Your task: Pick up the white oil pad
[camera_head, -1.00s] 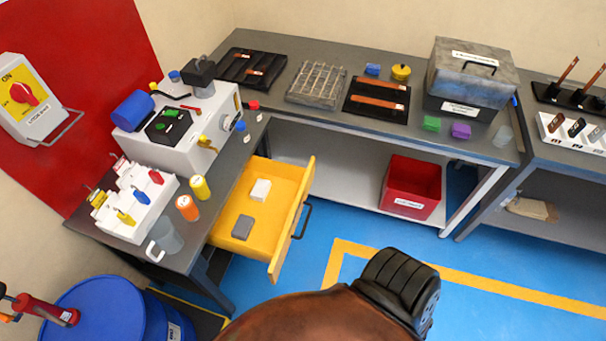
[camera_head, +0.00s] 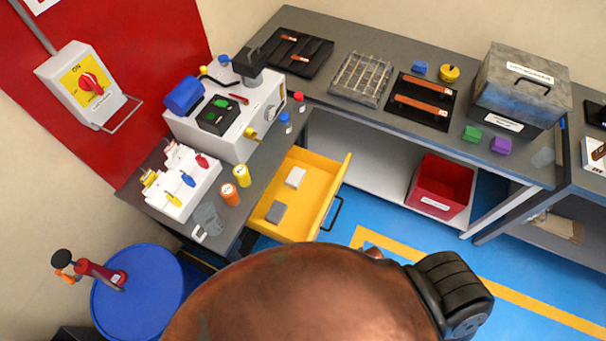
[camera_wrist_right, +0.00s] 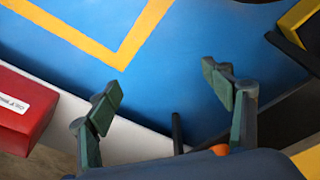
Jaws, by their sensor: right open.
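The white oil pad (camera_head: 295,177) is a small pale block lying in the open yellow drawer (camera_head: 335,192) in the head view. A grey pad (camera_head: 276,212) lies in the same drawer, nearer to me. My right gripper (camera_wrist_right: 165,95) is open and empty in the right wrist view, over the blue floor. The white pad does not show in that view. Neither gripper shows in the head view.
The drawer sticks out beneath the left bench, its black handle (camera_head: 331,213) facing right. An orange bottle (camera_head: 229,193) and a yellow bottle (camera_head: 241,176) stand near the bench edge. A red bin (camera_head: 441,186) sits under the back bench. Blue floor is free beside the drawer.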

